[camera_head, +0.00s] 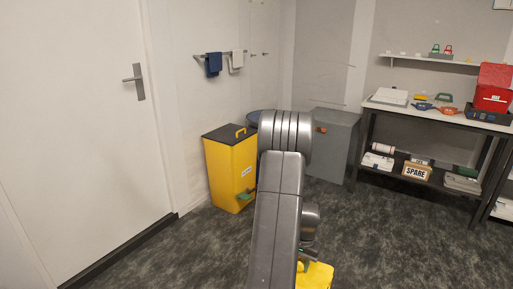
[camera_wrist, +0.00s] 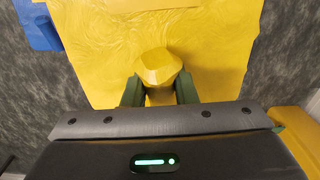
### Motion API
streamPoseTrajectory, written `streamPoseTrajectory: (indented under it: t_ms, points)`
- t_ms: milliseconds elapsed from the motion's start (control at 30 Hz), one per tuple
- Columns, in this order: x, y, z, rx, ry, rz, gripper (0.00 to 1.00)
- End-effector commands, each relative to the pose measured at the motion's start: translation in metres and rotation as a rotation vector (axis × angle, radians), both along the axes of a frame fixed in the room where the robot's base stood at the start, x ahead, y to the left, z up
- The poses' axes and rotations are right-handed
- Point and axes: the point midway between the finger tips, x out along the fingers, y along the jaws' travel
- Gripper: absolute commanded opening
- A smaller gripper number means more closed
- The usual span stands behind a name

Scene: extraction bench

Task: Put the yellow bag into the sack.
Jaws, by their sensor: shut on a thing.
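The yellow bag (camera_wrist: 215,50) fills the upper middle of the wrist view, wrinkled, with a knotted top (camera_wrist: 158,67). My gripper (camera_wrist: 157,92) is shut on this knot, with one green finger on each side. In the head view the bag (camera_head: 317,277) shows at the bottom edge, below my arm, and its lower part is cut off. In the head view the gripper is mostly hidden by my arm. I cannot identify the sack for sure.
A yellow bin (camera_head: 229,172) with a black lid stands by the wall. A grey cabinet (camera_head: 335,147) stands right of it. A bench (camera_head: 438,115) with a red box (camera_head: 493,88) is at the right. A blue piece (camera_wrist: 38,25) shows in the wrist view. Carpet at the right foreground is clear.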

Motion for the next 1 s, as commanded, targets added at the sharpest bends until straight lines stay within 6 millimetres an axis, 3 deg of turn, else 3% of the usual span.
streamPoseTrajectory:
  t_ms: [33, 400, 867, 1000]
  points:
    - [0.001, 0.000, 0.018, 0.000, -0.002, 0.000, 0.00]
    - [0.001, 0.000, 0.083, -0.001, -0.003, 0.000, 0.00]
    - [0.001, 0.000, 0.093, -0.001, -0.002, 0.000, 0.00]
    - [0.001, 0.000, 0.113, -0.001, -0.004, 0.000, 0.00]
